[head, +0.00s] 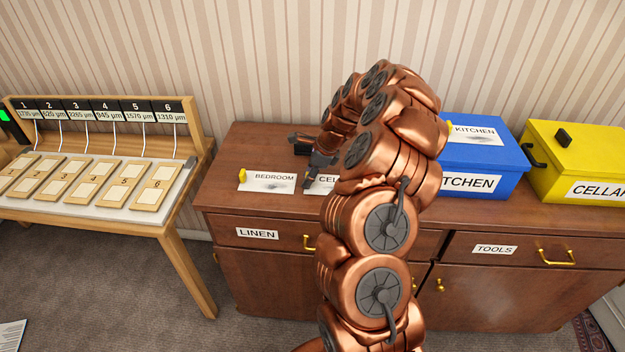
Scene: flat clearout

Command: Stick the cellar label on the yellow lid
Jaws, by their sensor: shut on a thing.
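The cellar label (327,181) is a white card on the left part of the dresser top. Only its first letters "CEL" show; my arm hides the rest. My gripper (312,177) is at the label's left end and shut on it; the fingertips are small and partly hidden. I cannot tell whether the card is lifted off the wood. The yellow lid (588,143) tops the yellow box (547,180) at the far right, whose front reads "CELLA", cut by the picture edge. A black block (563,138) sits on the lid. No label shows on its visible part.
A bedroom label (268,182) with a yellow tab lies left of my gripper. The blue box (492,183) stands between my arm and the yellow box, with a kitchen label (477,134) on its lid. A wooden bench (205,160) with numbered plates stands left.

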